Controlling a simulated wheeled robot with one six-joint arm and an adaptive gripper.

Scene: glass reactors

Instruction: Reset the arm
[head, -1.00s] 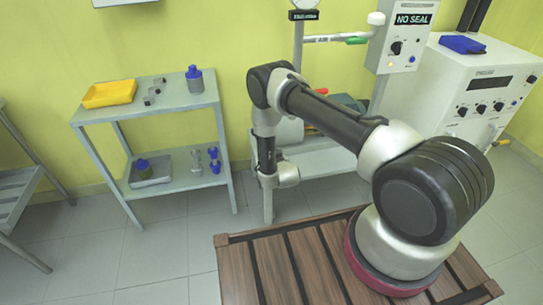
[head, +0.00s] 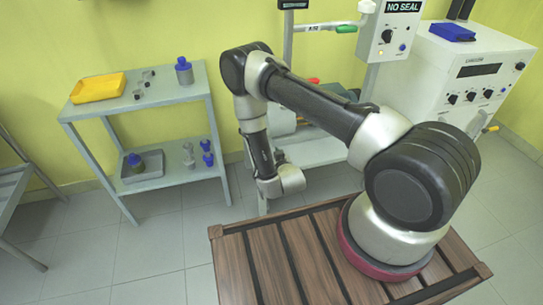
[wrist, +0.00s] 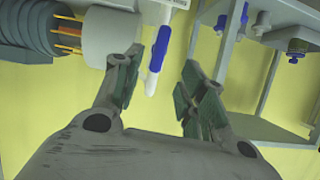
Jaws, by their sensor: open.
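My arm stands on a wooden slatted platform (head: 290,262), with its elbow raised and its wrist bent down over the platform's far edge. The fingers of my gripper cannot be made out in the head view. In the wrist view my gripper (wrist: 160,82) is open, its two dark fingers apart with nothing held. A white stick-like part with a blue section (wrist: 160,48) shows beyond the gap between the fingers; I cannot tell its distance.
A grey two-tier shelf (head: 135,103) at the left holds a yellow tray (head: 98,88) and a blue-capped bottle (head: 184,71). A white cabinet (head: 475,75) and a NO SEAL control box (head: 391,32) stand at the back right. Floor is clear left of the platform.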

